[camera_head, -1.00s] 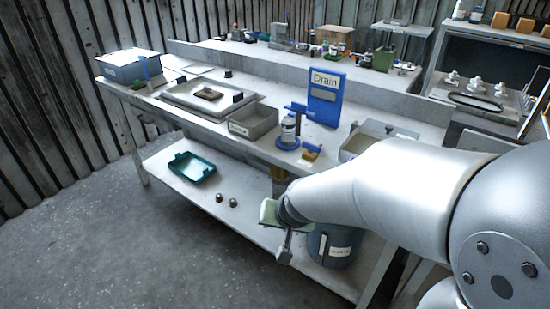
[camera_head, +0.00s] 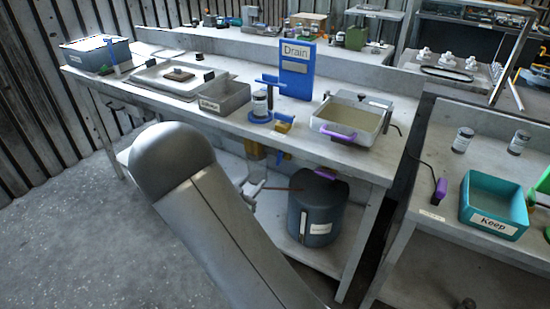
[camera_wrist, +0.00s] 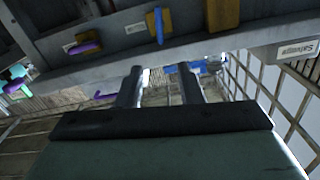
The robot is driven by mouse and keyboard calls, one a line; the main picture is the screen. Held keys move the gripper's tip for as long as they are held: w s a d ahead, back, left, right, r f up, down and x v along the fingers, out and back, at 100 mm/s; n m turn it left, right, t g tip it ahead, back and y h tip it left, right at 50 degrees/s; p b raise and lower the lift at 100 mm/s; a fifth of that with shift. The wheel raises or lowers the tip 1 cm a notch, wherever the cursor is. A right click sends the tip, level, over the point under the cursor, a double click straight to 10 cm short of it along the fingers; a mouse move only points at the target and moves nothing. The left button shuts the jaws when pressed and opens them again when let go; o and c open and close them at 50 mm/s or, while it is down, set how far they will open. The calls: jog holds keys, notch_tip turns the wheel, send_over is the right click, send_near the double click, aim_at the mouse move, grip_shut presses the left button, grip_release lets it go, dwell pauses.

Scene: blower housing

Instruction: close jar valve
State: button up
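A small jar (camera_head: 260,102) with a pale label stands in a blue holder (camera_head: 261,117) on the bench, in front of the blue Drain sign (camera_head: 297,70). Below the bench edge, a blue handle (camera_head: 284,155) hangs beside a yellow block. The wrist view looks up at the bench's underside, with a blue handle (camera_wrist: 158,25) on a yellow fitting, a larger yellow block (camera_wrist: 222,13) and a purple handle (camera_wrist: 85,47). I cannot tell which valve serves the jar. My gripper (camera_wrist: 159,72) is open and empty below them, its fingers apart. My arm partly hides it in the head view.
A dark drum (camera_head: 316,212) stands on the lower shelf near my gripper. A tray (camera_head: 347,122) with a purple handle and a grey bin (camera_head: 222,97) sit on the bench. A teal Keep bin (camera_head: 495,202) is on the right bench.

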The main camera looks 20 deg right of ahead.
aim_at(279, 155)
jog(key=x, duration=1.4)
jog(key=shift+w+d, duration=0.2)
jog(key=shift+d, duration=0.1)
grip_shut()
